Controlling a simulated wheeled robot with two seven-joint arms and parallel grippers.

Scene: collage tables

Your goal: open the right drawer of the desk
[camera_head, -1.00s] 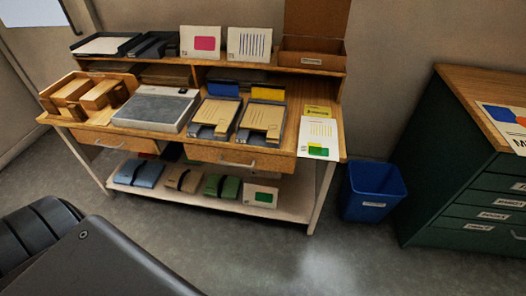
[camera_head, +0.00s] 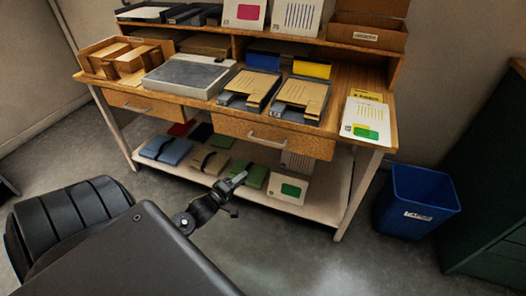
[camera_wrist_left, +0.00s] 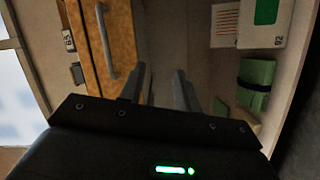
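The desk's right drawer (camera_head: 305,145) has a wooden front with a metal bar handle (camera_head: 267,138) and looks closed. My left gripper (camera_head: 240,181) is in front of the desk, lower than this handle and apart from it. In the left wrist view, my left gripper (camera_wrist_left: 160,88) has its two fingers spread with nothing between them. A wooden drawer front (camera_wrist_left: 88,45) with its handle (camera_wrist_left: 106,42) shows there, to the left of the fingers. The left drawer (camera_head: 125,101) also looks closed. My right gripper is not in view.
The lower shelf (camera_head: 325,208) holds folders and a white card with a green patch (camera_head: 289,189), close behind my left gripper. Trays and papers cover the desktop. A blue bin (camera_head: 415,203) stands right of the desk, near a dark green cabinet (camera_head: 495,200). The floor in front is clear.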

